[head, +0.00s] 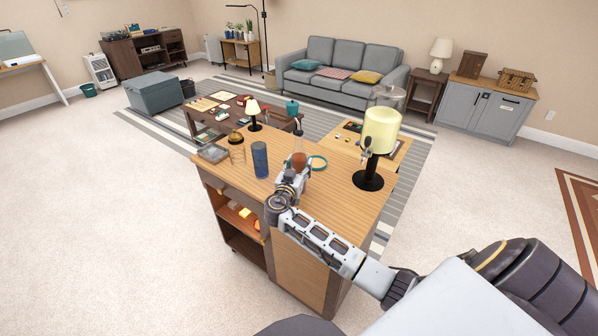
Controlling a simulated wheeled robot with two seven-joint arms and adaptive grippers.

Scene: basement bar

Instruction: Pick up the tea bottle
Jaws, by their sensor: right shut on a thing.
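The tea bottle (299,159) is clear with reddish-brown contents low in it and a dark top. It stands upright at the middle of the wooden cart top (340,205). My right gripper (296,173) reaches in from the lower right and is shut on the tea bottle from the near side. The gripper hides the bottle's lower part, so I cannot tell whether its base touches the top. My left gripper is not in view.
A dark blue cylinder (260,160) stands left of the bottle. A yellow drink dispenser (381,130) on a black base stands further right.

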